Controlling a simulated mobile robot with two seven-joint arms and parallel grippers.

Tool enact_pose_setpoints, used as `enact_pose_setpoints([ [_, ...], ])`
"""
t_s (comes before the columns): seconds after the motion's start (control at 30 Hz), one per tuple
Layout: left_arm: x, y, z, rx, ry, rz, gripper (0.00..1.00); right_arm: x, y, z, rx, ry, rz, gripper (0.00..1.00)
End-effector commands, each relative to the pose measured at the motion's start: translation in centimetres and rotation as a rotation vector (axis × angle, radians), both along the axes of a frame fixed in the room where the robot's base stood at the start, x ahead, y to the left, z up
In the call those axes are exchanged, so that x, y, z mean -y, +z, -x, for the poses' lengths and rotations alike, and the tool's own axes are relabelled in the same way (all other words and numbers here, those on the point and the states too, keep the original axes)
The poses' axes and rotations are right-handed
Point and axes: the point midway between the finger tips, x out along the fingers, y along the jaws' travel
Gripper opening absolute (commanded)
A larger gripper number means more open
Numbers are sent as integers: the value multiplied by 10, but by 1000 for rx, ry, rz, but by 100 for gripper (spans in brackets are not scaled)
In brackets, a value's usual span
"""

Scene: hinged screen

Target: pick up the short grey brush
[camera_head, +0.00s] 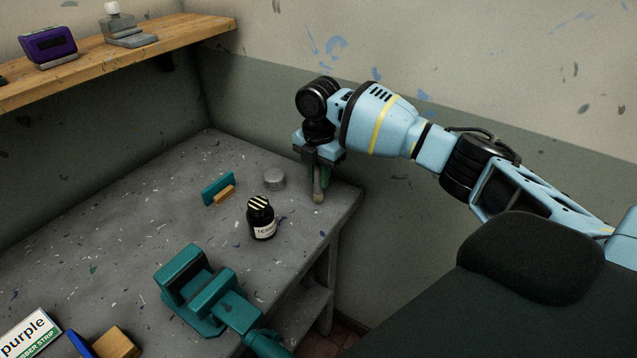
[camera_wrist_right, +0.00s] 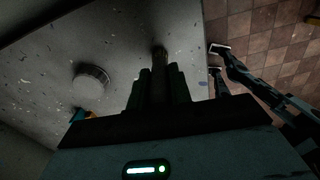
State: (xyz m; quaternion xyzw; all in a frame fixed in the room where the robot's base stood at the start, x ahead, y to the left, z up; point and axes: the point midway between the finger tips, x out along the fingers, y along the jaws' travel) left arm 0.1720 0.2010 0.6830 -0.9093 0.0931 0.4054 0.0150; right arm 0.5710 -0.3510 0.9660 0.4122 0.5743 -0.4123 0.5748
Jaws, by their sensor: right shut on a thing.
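My right gripper (camera_head: 319,172) is at the far right corner of the grey table, pointing down. It is shut on the short grey brush (camera_head: 318,190), which hangs upright between the fingers with its pale tip lowest. In the right wrist view the dark fingers (camera_wrist_right: 158,88) close on both sides of the brush (camera_wrist_right: 160,62). The upper part of the brush is hidden by the fingers. I cannot tell whether its tip touches the table. My left gripper is not in view.
On the table (camera_head: 110,230) are a grey round tin (camera_head: 274,179), a teal and wooden block-like tool (camera_head: 219,190), a dark labelled jar (camera_head: 261,219) and a teal vise (camera_head: 205,290). A wooden shelf (camera_head: 130,52) runs above.

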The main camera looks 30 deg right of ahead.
Motion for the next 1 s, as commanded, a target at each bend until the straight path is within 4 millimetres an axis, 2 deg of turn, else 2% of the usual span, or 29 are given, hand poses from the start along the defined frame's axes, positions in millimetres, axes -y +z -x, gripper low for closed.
enact_pose_setpoints([
  [0.37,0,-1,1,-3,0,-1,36,0,8,-1,3,0,-1,0],
  [0.6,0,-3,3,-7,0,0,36,0,38,0,3,1,-2,0],
  [0.77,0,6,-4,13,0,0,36,-2,40,27,3,3,0,0],
  [1.0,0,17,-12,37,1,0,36,-7,44,77,2,4,2,0],
])
